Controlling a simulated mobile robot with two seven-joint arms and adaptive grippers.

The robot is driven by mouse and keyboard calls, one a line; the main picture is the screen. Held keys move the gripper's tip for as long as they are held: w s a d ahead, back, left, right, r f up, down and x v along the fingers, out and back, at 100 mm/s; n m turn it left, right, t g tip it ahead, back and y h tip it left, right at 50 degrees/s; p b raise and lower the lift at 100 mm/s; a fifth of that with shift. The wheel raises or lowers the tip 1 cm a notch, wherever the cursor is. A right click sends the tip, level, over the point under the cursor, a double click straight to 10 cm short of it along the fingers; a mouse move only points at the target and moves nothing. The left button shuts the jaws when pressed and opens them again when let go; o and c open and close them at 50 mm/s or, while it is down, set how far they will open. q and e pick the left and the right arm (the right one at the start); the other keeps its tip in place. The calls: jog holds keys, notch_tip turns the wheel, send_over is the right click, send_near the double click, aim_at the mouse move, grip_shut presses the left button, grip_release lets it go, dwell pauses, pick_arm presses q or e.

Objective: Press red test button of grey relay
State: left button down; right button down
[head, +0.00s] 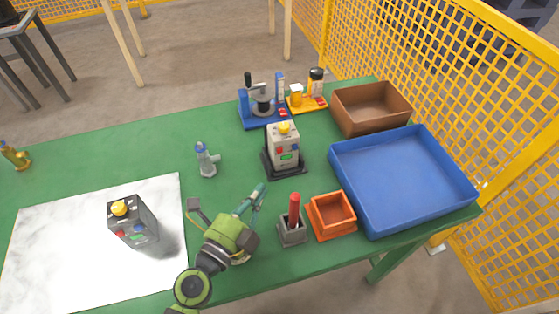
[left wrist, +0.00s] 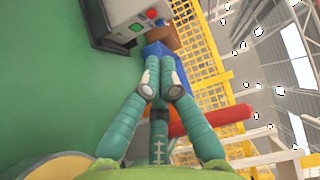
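A light grey relay box (head: 284,147) with a yellow top knob stands upright on a black base at the table's middle. It also shows at the top of the left wrist view (left wrist: 118,12), with a red button (left wrist: 152,14) and a green display on its face. A darker grey box (head: 133,222) with a yellow knob, a red button (head: 120,234) and a green display stands on a white marbled sheet at left. My left gripper (head: 263,188) is shut and empty, apart from the light relay and in front of it. My right gripper is not in view.
A red-handled grey device (head: 292,228) and an orange bin (head: 332,214) stand close right of my gripper. A blue tray (head: 400,180) and brown box (head: 371,107) are at right. A grey valve-like part (head: 206,160) stands left of the light relay. Green table is bare between them.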

pick_arm(q)
jog(key=shift+w, duration=0.1)
jog(key=p, duration=0.1)
send_near(291, 145)
jog(key=x, duration=0.4)
